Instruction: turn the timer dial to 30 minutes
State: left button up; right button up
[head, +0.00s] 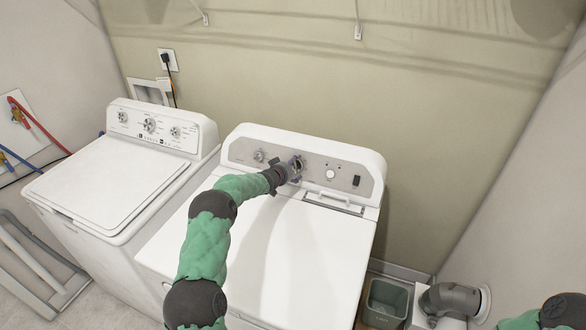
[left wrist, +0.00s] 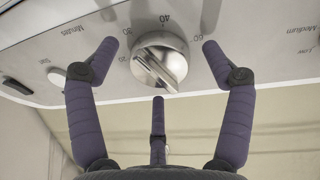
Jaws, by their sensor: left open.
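The timer dial (left wrist: 160,60) is a silver round knob with a raised bar across it, on the dryer's control panel. In the left wrist view the bar slants from upper left to lower right. The numbers 40 and 60 and the word Minutes are printed around it. My left gripper (head: 295,168) is at the panel of the right machine and mostly hides the dial in the head view. Its purple fingers (left wrist: 158,68) are spread open, one on each side of the dial and one below. I see no clear contact. My right gripper is out of view.
The dryer (head: 318,245) has another knob (head: 259,156) left of my gripper, and a round button (head: 330,174) and dark switch (head: 356,181) to the right. A washer (head: 110,185) stands at left. A grey bin (head: 386,303) is on the floor at right.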

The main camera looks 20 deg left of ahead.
pick_arm(q)
jog(key=c, duration=1.1)
jog(key=shift+n+p, duration=0.5)
jog(key=shift+n, duration=0.3)
jog(key=shift+c, duration=0.2)
jog(key=shift+f, duration=0.1)
jog(key=o, duration=1.1)
jog(key=shift+o, duration=0.2)
jog(key=v, duration=1.2)
